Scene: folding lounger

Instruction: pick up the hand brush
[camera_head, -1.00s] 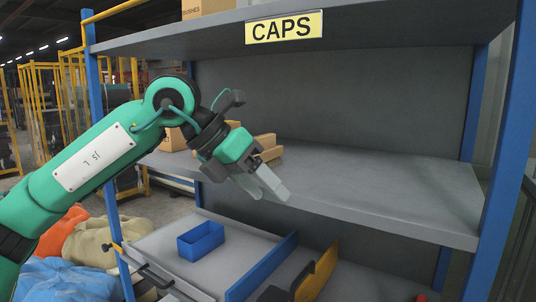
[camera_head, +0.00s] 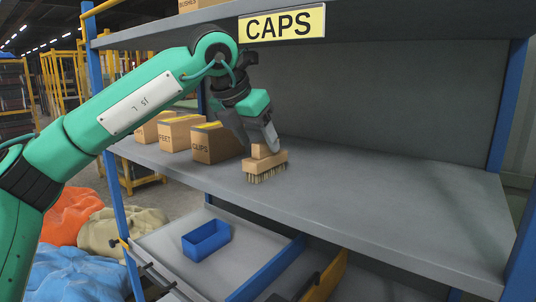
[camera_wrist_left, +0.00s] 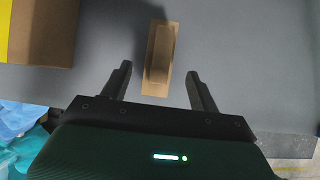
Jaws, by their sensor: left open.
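The hand brush (camera_head: 266,166) has a wooden body with a raised block on top and bristles underneath. It stands bristles down on the grey middle shelf (camera_head: 370,208), near its front edge. My left gripper (camera_head: 261,142) comes from above and is open, its fingers close over the brush. In the left wrist view the brush (camera_wrist_left: 159,58) lies ahead, with its near end between the two open fingertips (camera_wrist_left: 160,78). I cannot tell if a finger touches it. My right gripper is not in view.
Several cardboard boxes (camera_head: 212,146) stand left of the brush, one close beside it. The shelf to the right is clear. An upper shelf with a CAPS sign (camera_head: 282,24) hangs above. Below, a pulled-out drawer holds a blue bin (camera_head: 206,240).

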